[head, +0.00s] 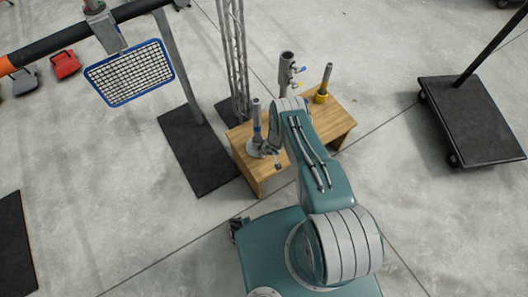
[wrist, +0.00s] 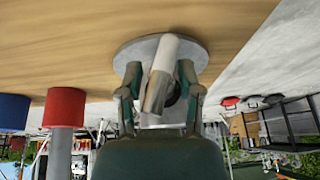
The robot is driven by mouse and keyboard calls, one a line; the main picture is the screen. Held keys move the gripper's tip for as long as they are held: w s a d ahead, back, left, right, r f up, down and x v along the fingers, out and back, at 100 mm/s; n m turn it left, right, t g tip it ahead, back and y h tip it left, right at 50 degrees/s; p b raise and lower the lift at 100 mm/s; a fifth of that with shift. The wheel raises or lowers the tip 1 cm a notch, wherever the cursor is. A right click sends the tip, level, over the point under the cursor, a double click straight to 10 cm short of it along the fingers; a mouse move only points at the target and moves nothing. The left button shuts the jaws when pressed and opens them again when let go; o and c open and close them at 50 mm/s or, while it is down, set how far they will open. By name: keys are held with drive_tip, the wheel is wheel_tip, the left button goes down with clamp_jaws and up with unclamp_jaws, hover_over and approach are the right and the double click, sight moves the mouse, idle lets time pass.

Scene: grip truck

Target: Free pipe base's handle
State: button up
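The pipe base (head: 257,149) stands on the left part of the wooden table, a grey disc with an upright pipe (head: 257,115) banded in blue. In the wrist view its round grey plate (wrist: 128,55) lies against the wood, with a pale cylinder (wrist: 172,48) and a beige-grey handle-like piece (wrist: 155,92) in front of it. My gripper (wrist: 158,76) has one finger on each side of these pieces. The fingers look apart, with a gap at the left; contact on the right is unclear. In the head view my arm hides most of the gripper.
The wooden table (head: 335,112) also bears a taller grey pipe (head: 286,70) with blue and yellow levers and a pipe on a yellow base (head: 322,94). A black stand plate (head: 195,150) lies left of the table; a wheeled black cart (head: 475,120) stands at right.

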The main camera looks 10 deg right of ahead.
drive_tip(key=shift+s+f, duration=0.15)
drive_tip(key=shift+s, duration=0.05)
drive_tip(key=v, duration=1.2)
drive_tip(key=shift+o, duration=0.2)
drive_tip(key=shift+w, duration=0.1)
